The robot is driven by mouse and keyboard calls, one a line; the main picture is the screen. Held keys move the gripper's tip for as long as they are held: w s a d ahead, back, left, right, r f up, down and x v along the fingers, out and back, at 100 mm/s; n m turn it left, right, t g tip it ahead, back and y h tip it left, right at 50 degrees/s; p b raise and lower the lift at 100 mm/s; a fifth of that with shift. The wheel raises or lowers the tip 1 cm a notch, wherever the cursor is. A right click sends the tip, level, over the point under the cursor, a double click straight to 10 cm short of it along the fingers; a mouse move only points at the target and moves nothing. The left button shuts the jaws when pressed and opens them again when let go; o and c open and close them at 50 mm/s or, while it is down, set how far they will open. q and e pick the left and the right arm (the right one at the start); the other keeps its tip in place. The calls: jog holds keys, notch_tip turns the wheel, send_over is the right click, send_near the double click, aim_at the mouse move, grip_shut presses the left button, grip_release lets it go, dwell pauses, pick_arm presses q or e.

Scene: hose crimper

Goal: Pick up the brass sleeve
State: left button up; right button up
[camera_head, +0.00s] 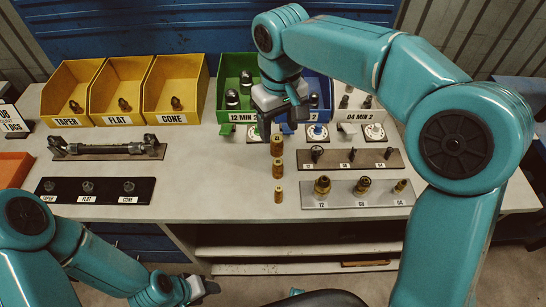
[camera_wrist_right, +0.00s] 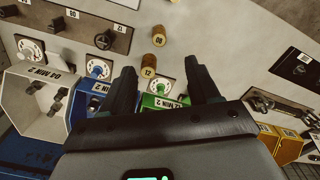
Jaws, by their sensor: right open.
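Three upright brass sleeves stand in a row on the table in the head view: the far one (camera_head: 277,146), the middle one (camera_head: 277,169) and the smallest near one (camera_head: 278,194). My right gripper (camera_head: 278,133) is open and points down just above the far sleeve. In the right wrist view, the sleeve marked 12 (camera_wrist_right: 149,73) shows between the open fingertips (camera_wrist_right: 161,71), and the sleeve marked 08 (camera_wrist_right: 158,40) shows beyond them. Contact cannot be seen. My left gripper (camera_head: 203,287) is low at the front, below the table edge; its finger gap is unclear.
Yellow bins (camera_head: 124,92) stand at the back left; a green bin (camera_head: 234,95) and a blue bin (camera_head: 317,100) are behind the right gripper. Plates with fittings (camera_head: 345,196) lie right of the sleeves.

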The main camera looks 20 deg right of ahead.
aim_at(279, 164)
notch_tip(279, 164, down, 10)
jog(key=shift+s+r, duration=0.1)
jog(key=shift+r, duration=0.1)
jog(key=shift+s+d+f, duration=0.2)
jog(key=shift+s+f, duration=0.05)
jog(key=shift+f, duration=0.35)
jog(key=f, duration=0.3)
jog(key=f+p, duration=0.1)
jog(key=shift+w+a+f, duration=0.1)
jog(key=shift+w+f, duration=0.2)
jog(key=shift+f, duration=0.05)
jog(key=shift+s+f, duration=0.1)
jog(key=shift+f, duration=0.15)
jog(key=c, duration=1.1)
